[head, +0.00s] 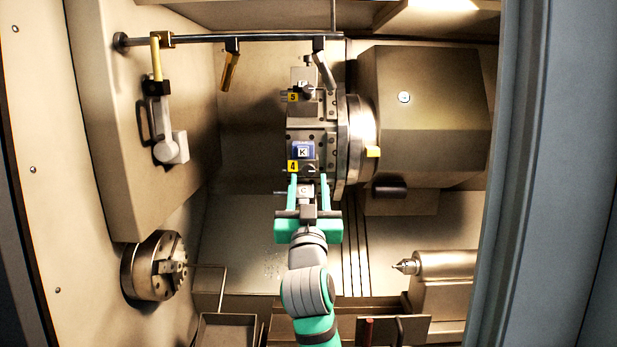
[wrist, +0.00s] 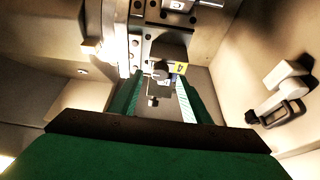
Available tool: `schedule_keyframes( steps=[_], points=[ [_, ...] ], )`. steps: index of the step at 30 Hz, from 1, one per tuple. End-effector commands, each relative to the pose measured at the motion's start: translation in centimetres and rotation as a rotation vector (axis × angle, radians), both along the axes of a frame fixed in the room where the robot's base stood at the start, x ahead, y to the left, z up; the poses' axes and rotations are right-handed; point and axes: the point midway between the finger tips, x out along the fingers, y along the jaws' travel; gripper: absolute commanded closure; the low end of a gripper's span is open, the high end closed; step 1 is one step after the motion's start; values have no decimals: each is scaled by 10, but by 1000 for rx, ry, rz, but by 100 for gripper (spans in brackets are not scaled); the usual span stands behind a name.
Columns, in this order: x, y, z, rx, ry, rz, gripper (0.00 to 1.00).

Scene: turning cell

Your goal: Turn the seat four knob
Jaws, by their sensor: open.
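The yellow label 4 (head: 293,166) marks seat four on the front of the turret (head: 326,137). A small metal knob (head: 309,169) sits just right of the label. In the wrist view, the label 4 (wrist: 180,67) and a dark knob-like part (wrist: 160,71) show ahead between the fingers (wrist: 160,92). I cannot tell whether the fingers touch anything; the jaws look empty.
Seat five, with its yellow label 5 (head: 293,97), is above seat four. A rail (head: 200,38) with hanging nozzles crosses the top. A round chuck (head: 155,266) is at lower left, a tailstock tip (head: 406,266) at lower right. A grey door edge (head: 520,170) bounds the right.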

Motion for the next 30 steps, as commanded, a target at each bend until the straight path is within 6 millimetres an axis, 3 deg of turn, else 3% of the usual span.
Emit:
schedule_keyframes(
  steps=[7,18,19,24,30],
  points=[
    [26,-4,11,-1,-1,-5,57],
    [31,-1,13,-1,0,-1,57],
    [31,0,13,-1,0,-1,59],
    [31,1,13,0,0,1,98],
    [31,1,13,-5,0,1,98]
  ],
)
